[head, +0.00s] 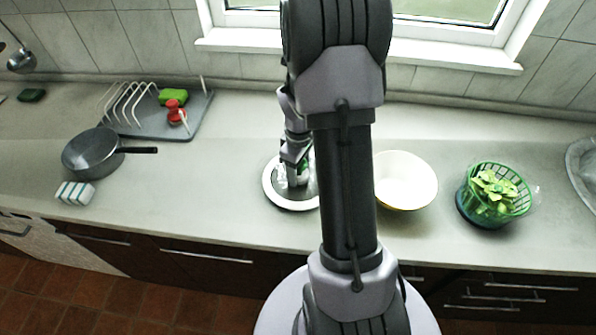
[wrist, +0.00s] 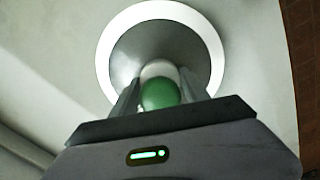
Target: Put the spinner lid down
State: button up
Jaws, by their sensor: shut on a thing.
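The spinner lid (head: 272,186) is a round disc with a white rim and a grey, see-through middle, at the centre of the counter in the head view. It also shows in the wrist view (wrist: 108,50), with a green and white knob (wrist: 160,92) in front of its middle. My gripper (head: 297,172) is shut on the lid's knob, one finger on each side. The lid lies flat, at or just above the counter; I cannot tell whether it touches. My arm hides its right part in the head view. The green salad spinner (head: 464,207) stands open at the right with leaves in its basket.
A cream bowl (head: 408,178) stands just right of my arm, close to the lid. A grey pan (head: 90,152), a striped sponge (head: 75,193) and a dish rack (head: 150,125) are at the left. The counter (head: 205,190) between pan and lid is clear.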

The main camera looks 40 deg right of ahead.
jog(key=shift+f, duration=0.15)
jog(key=o, duration=1.6)
